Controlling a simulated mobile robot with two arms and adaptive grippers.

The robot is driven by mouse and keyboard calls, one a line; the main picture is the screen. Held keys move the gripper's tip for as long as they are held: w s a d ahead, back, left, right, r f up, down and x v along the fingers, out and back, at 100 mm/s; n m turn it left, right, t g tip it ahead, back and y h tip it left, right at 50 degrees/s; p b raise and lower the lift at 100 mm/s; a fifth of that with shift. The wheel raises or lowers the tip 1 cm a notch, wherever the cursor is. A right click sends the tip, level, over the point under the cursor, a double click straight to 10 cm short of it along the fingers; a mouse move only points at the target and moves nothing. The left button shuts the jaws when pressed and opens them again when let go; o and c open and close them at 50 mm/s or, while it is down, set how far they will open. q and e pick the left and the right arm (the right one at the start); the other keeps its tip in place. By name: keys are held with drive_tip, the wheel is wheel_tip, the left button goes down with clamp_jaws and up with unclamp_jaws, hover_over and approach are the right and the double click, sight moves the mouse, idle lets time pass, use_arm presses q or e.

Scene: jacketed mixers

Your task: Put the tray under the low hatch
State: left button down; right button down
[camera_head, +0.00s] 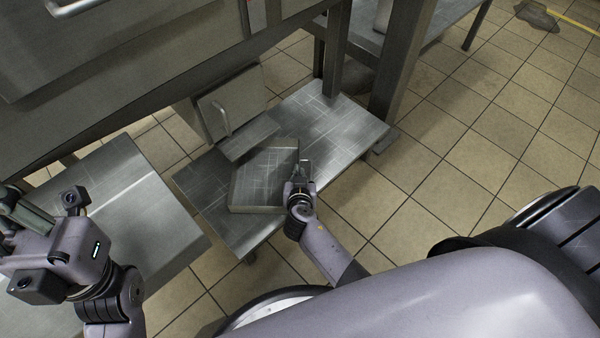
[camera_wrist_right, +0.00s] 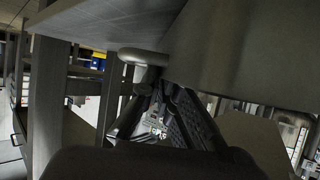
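The tray (camera_head: 262,180) is a shallow grey metal pan on a low metal platform (camera_head: 345,125). It lies turned at an angle, just in front of the low hatch (camera_head: 231,101), a small square metal door with a bar handle. A sloped metal lip (camera_head: 249,138) below the hatch reaches close to the tray's back edge. My right gripper (camera_head: 302,172) is at the tray's right edge. In the right wrist view its dark fingers (camera_wrist_right: 158,100) come together near a rounded metal end; their grip is unclear. My left gripper (camera_head: 22,212) is far left, away from the tray, its fingers hard to read.
A large metal machine body (camera_head: 130,60) overhangs the hatch. Thick metal legs (camera_head: 400,65) rise behind the platform's right side. Another metal surface (camera_head: 140,210) lies left of the platform, with a gap between them. Tiled floor (camera_head: 470,150) is open to the right.

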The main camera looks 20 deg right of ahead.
drive_tip(key=shift+f, duration=0.1)
drive_tip(key=c, duration=2.3)
unclamp_jaws()
drive_tip(key=o, duration=0.5)
